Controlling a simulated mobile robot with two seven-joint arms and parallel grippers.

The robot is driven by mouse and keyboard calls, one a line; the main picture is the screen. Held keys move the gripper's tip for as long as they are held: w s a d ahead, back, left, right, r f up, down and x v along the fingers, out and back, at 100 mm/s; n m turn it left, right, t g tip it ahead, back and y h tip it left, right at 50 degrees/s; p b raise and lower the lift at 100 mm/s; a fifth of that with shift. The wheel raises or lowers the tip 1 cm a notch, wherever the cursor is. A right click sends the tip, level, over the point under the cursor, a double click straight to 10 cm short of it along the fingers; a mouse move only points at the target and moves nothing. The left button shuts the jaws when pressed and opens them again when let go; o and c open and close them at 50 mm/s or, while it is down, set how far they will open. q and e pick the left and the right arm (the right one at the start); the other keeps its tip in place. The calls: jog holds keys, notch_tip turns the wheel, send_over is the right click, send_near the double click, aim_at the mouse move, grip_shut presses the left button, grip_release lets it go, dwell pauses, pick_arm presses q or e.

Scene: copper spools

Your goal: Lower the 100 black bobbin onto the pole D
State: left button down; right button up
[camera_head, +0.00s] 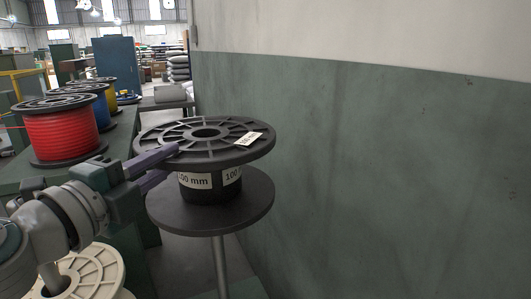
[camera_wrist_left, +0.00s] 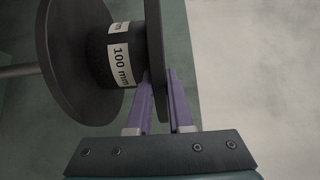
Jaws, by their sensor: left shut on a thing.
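The 100 black bobbin (camera_head: 203,187) is roughly level in the head view, with "100 mm" labels on its core and a white tag on its top flange. A grey pole (camera_head: 221,262) runs down from beneath its lower flange. The pole's top is hidden, so I cannot tell whether it is inside the bobbin's hole. No letter shows on it. My left gripper (camera_head: 173,160) is shut on the near-left rim of the top flange. In the left wrist view, the purple fingers (camera_wrist_left: 158,80) straddle that flange of the bobbin (camera_wrist_left: 122,50). My right gripper is not in view.
A green wall (camera_head: 380,180) stands close on the right. A dark green bench (camera_head: 120,140) at left carries red (camera_head: 62,135), blue (camera_head: 103,108) and yellow (camera_head: 112,95) spools. A cream spool (camera_head: 98,268) sits low at front left. A blue cabinet (camera_head: 117,62) stands behind.

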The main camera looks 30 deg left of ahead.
pick_arm(q)
notch_tip(320, 180, down, 44)
jog(key=b, duration=4.1)
jog(key=shift+r, duration=0.2)
jog(key=shift+f+b, duration=0.4)
jog(key=shift+b, duration=0.15)
jog(key=c, duration=0.7)
grip_release()
jog(key=shift+w, duration=0.1)
jog(key=shift+c, duration=0.2)
jog(key=s+p, duration=0.1)
jog(key=s, duration=0.9)
jog(key=shift+d, duration=0.35)
